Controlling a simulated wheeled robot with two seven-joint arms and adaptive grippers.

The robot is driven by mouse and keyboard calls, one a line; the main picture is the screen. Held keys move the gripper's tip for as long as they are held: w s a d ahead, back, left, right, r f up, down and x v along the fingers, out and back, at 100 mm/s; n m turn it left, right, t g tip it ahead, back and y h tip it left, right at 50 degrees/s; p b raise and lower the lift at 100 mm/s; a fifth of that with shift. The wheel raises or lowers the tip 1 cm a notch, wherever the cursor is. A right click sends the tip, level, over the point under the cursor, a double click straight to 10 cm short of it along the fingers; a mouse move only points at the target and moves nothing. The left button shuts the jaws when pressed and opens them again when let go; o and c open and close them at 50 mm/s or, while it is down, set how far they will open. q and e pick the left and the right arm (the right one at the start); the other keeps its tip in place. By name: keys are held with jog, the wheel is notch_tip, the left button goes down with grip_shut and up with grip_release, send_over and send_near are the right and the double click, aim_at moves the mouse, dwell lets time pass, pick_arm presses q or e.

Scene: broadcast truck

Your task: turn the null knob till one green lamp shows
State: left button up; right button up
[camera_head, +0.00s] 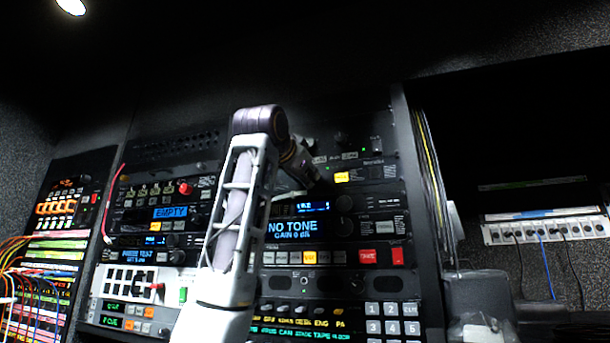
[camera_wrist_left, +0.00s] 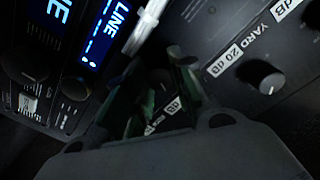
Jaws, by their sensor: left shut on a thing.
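My left gripper (camera_head: 306,172) reaches up to the rack panel, and my own arm covers part of it. In the left wrist view its dark fingers (camera_wrist_left: 160,95) are closed in against a panel with knobs. A small green lamp (camera_head: 364,150) glows on the upper panel, right of the gripper. Whether other lamps are lit behind the arm cannot be told. My right gripper is not in view.
A neighbouring knob (camera_wrist_left: 262,77) sits close beside the fingers, near labels reading YARD and 20 dB. Below the gripper, a blue display (camera_head: 298,229) reads NO TONE, GAIN 0 dB. A cable bundle (camera_head: 428,165) runs right of the rack, and a patch strip (camera_head: 545,229) is farther right.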

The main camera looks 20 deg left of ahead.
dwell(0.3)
pick_arm(q)
jog(key=o, duration=1)
jog(key=shift+o, duration=0.2)
jog(key=shift+s, duration=0.1)
jog(key=s, duration=1.2)
jog(key=shift+a+r, duration=0.15)
jog(key=shift+a, duration=0.15)
jog(key=shift+w, duration=0.1)
